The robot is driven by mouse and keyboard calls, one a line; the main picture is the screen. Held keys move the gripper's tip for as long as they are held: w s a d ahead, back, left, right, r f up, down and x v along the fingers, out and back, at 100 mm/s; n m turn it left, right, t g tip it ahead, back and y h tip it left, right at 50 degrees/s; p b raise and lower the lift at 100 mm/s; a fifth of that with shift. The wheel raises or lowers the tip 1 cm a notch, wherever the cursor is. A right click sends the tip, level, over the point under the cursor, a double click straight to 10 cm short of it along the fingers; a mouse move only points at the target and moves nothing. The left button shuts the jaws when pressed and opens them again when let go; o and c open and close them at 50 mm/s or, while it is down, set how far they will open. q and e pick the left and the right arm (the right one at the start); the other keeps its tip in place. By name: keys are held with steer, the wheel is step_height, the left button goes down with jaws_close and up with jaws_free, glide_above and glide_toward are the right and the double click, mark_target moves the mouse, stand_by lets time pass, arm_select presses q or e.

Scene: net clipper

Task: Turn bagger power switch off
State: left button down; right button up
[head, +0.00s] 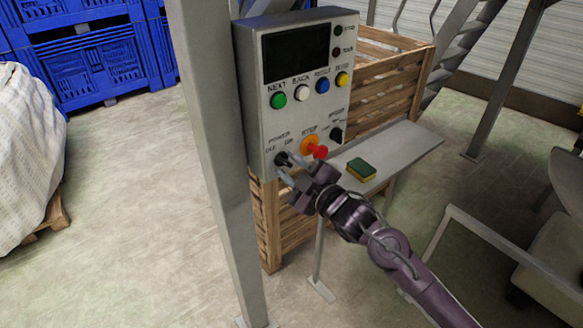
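A grey control box (258,120) with a dark screen (297,52) is fixed beside a grey post. Its black power switch (281,159) is at the lower left of the panel, under a label reading OFF and ON. My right gripper (286,167) comes in from the lower right, with its fingertips at the power switch. The fingers look apart, one on each side of the knob; I cannot tell whether they touch it. The switch's exact angle is hard to read. My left gripper is not in view.
A red and yellow stop button (314,149) sits just right of the switch, close above my gripper. Green (278,100), white, blue and yellow buttons are higher up. A shelf (400,150) with a sponge (361,168) and a wooden crate (388,85) are to the right.

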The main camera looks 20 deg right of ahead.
steer(key=b+v, duration=0.2)
steer(key=v, duration=0.6)
steer(key=shift+w, duration=0.1)
steer(key=w+d+f+m+g+h, duration=0.15)
steer(key=d+f, duration=0.25)
steer(key=f, duration=0.6)
steer(key=d+f+m+g+h, duration=0.1)
steer(key=d+f+m+h, duration=0.2)
steer(key=f, duration=0.7)
steer(key=s+d+f+m+g+h, duration=0.15)
steer(key=s+f, duration=0.25)
steer(key=f, duration=0.7)
steer(key=s+d+f+m+g, duration=0.1)
steer(key=s+f+m+g, duration=0.3)
steer(key=f, duration=0.8)
steer(key=s+a+f+g, duration=0.1)
steer(key=s+f+g, duration=0.2)
steer(key=s+f, duration=1.1)
steer(key=s+a+f+g, duration=0.2)
steer(key=s+a+f, duration=0.1)
steer(key=s, duration=0.7)
steer(key=s+a+f+g, duration=0.2)
steer(key=s+f, duration=0.4)
steer(key=s, duration=0.5)
steer(key=shift+a+m+g, duration=0.35)
steer(key=shift+m+g, duration=0.05)
steer(key=shift+g, duration=0.1)
